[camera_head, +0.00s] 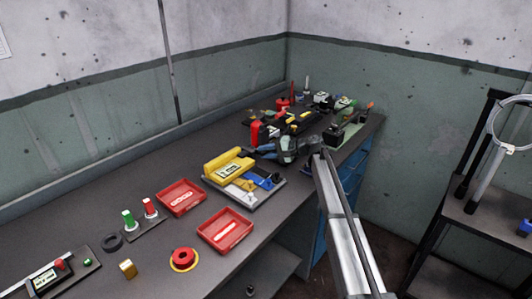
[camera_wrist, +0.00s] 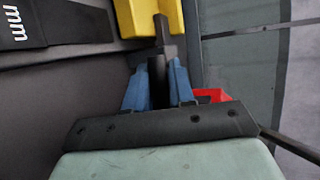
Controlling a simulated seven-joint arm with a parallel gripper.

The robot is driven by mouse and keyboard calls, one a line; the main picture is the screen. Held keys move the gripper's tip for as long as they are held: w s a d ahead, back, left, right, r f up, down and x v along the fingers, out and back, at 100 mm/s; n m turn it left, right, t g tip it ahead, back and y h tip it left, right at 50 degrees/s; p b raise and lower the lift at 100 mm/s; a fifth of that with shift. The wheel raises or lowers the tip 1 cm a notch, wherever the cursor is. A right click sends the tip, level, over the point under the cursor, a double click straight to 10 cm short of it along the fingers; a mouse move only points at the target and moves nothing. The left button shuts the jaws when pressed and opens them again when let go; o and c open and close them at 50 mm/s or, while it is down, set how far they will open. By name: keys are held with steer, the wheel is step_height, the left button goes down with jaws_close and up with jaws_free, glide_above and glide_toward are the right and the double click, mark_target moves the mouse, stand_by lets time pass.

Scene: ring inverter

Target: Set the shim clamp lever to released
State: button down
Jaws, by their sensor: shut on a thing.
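A yellow fixture (camera_head: 226,164) with a pale label stands on a grey base plate (camera_head: 246,196) in the middle of the bench. My gripper (camera_head: 260,149) is at its right rear side, with its blue fingers pointing left. In the wrist view my gripper (camera_wrist: 158,85) is shut on a dark upright bar, which looks like the clamp lever (camera_wrist: 163,42). The lever stands between the two blue fingers. Its upper end lies in front of a yellow part (camera_wrist: 140,14). The lever is hidden in the head view, so I cannot read its setting.
Two red trays (camera_head: 181,198) (camera_head: 226,230) lie left and in front of the fixture. A red button on a yellow ring (camera_head: 184,260) and green and red handles (camera_head: 138,215) stand further left. Several tools (camera_head: 300,115) crowd the bench behind my gripper. A dark plate marked "mm" (camera_wrist: 60,22) shows at upper left.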

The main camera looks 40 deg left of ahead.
stand_by(0.4)
steer(key=shift+w+a+r+m+t+h, duration=0.1)
steer(key=shift+a+r+m+t+h, duration=0.1)
steer(key=shift+r+h, duration=0.3)
steer(key=shift+a+r+m+t+h, duration=0.1)
steer(key=shift+a+r+h, duration=0.1)
steer(key=shift+r+h, duration=0.3)
steer(key=shift+a+r+m+h, duration=0.15)
steer(key=shift+r+h, duration=0.05)
steer(key=shift+h, duration=0.4)
steer(key=shift+a+r+m+h, duration=0.15)
steer(key=shift+r+h, duration=0.05)
steer(key=shift+h, duration=0.4)
steer(key=c, duration=1.1)
jaws_free()
steer(key=shift+o, duration=0.2)
steer(key=shift+d, duration=0.1)
steer(key=v, duration=1.3)
steer(key=shift+d+r, duration=0.25)
steer(key=shift+d, duration=0.05)
steer(key=shift+c, duration=0.2)
